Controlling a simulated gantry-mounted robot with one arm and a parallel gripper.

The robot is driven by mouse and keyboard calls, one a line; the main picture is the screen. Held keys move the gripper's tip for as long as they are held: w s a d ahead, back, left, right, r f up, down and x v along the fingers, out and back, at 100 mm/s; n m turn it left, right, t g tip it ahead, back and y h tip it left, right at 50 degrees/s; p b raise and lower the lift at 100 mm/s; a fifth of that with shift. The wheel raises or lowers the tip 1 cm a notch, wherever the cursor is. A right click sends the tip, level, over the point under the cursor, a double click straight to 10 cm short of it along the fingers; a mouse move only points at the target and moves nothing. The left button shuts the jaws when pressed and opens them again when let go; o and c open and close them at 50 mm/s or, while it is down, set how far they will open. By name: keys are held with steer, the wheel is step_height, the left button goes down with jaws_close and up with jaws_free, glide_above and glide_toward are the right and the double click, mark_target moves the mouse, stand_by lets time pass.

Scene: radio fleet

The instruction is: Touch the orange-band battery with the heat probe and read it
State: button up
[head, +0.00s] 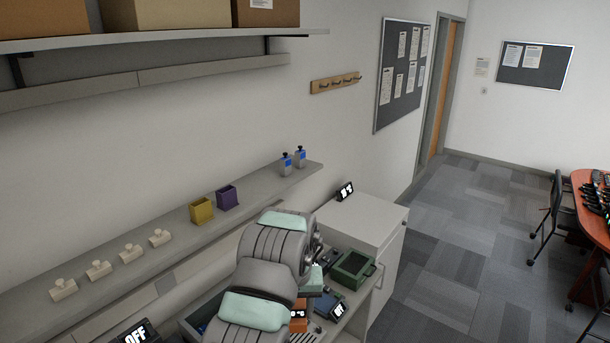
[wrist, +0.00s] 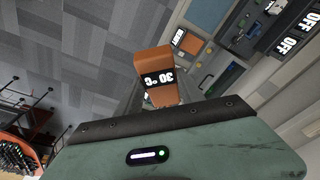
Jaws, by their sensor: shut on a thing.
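The heat probe (wrist: 153,62) is an orange block with a black display reading 30 °C, upside down in the wrist view. My gripper (wrist: 160,97) is shut on it, and the probe juts out past the fingers. In the head view an orange block with a lit display (head: 298,316), likely the same probe, shows partly behind my arm. I cannot make out an orange-band battery for certain in either view. A small item with a white display and a yellow-orange patch (wrist: 179,37) lies just beyond the probe, too small to identify.
A display reading OFF (head: 137,335) is at the bottom edge. Yellow (head: 202,210) and purple (head: 227,197) holders stand on the ledge behind.

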steer(key=shift+s+d+r, duration=0.2)
steer(key=shift+d+r, duration=0.1)
steer(key=shift+d, duration=0.25)
steer(key=shift+s+d+r, duration=0.2)
steer(key=shift+d+r, duration=0.1)
steer(key=shift+d, duration=0.25)
